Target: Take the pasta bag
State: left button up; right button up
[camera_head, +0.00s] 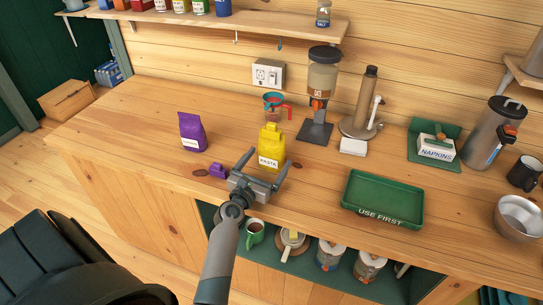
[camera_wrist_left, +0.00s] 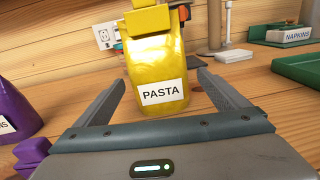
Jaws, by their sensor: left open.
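The pasta bag (camera_head: 270,142) is yellow with a white PASTA label and a yellow clip-like top. It stands upright on the wooden counter. In the left wrist view the bag (camera_wrist_left: 158,68) stands just ahead, between the lines of the two fingers. My left gripper (camera_head: 264,164) is open and empty, its fingers spread on either side of the bag's front. In the left wrist view the gripper (camera_wrist_left: 165,95) shows both fingers apart, with no clear contact on the bag. My right gripper is not in view.
A purple bag (camera_head: 192,132) and a small purple clip (camera_head: 217,170) are left of the gripper. A green USE FIRST tray (camera_head: 382,220) lies to the right. A dispenser (camera_head: 320,90) and a measuring cup (camera_head: 274,108) stand behind. The wooden counter (camera_head: 150,107) has free room at left.

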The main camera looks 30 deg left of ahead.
aim_at(270, 132)
pick_arm(q)
jog(key=shift+w+a+f+b, duration=0.1)
jog(key=shift+w+a+b, duration=0.1)
jog(key=shift+w, duration=0.75)
jog(key=shift+w+a+b, duration=0.15)
jog(key=shift+w+b, duration=0.05)
jog(key=shift+w, duration=0.7)
jog(key=shift+c, duration=0.6)
jog(key=c, duration=1.3)
jog(key=shift+o, duration=0.2)
notch_tip(270, 132, up, 10)
jog(key=shift+r+p, duration=0.1)
jog(key=shift+p, duration=0.5)
